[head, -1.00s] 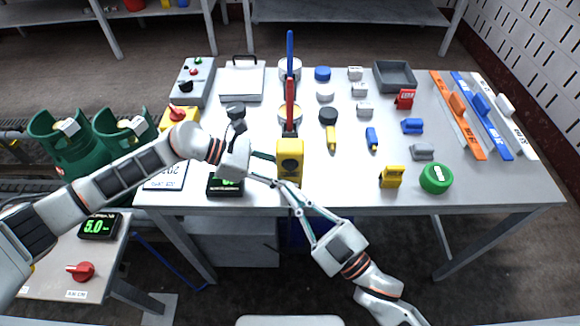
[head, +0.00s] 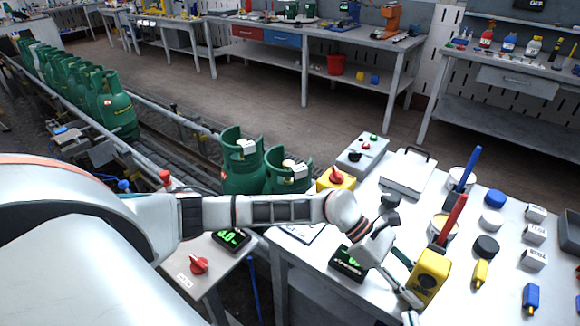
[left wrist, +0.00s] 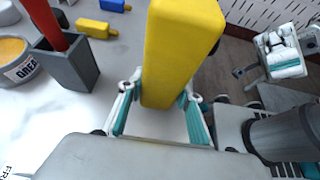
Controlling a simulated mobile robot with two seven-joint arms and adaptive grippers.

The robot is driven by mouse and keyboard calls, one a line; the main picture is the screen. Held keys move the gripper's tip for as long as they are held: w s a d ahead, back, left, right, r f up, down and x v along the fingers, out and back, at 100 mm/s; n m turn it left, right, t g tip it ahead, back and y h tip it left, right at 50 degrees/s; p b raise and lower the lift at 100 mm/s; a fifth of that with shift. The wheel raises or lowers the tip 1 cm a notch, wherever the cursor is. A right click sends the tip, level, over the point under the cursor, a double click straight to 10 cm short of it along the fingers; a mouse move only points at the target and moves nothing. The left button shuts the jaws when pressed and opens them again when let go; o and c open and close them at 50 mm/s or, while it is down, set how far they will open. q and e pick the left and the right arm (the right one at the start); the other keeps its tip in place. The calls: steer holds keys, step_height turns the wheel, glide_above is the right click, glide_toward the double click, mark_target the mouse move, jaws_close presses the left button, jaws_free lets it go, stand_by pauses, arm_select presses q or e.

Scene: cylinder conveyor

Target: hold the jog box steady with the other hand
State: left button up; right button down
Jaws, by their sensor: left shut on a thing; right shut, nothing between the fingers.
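The yellow jog box (head: 428,276) with a black round part on its face stands up at the table's front edge in the head view. In the left wrist view the yellow box (left wrist: 180,50) fills the middle, between the two fingers. My left gripper (left wrist: 163,95) is shut on it; in the head view the left gripper (head: 408,283) reaches it from the left. A white and teal hand at the right of the left wrist view looks like my right gripper (left wrist: 280,58), apart from the box; its fingers are small there.
A grey holder with a red handle (left wrist: 70,72) stands close beside the box. A grease tin (left wrist: 15,60) is near it. A black display with green digits (head: 348,262) sits left of the box. Green gas cylinders (head: 242,165) stand on the conveyor to the left.

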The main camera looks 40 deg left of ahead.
stand_by(0.3)
arm_select(q)
steer(key=o, duration=1.3)
steer(key=shift+a, duration=0.1)
steer(key=v, duration=1.2)
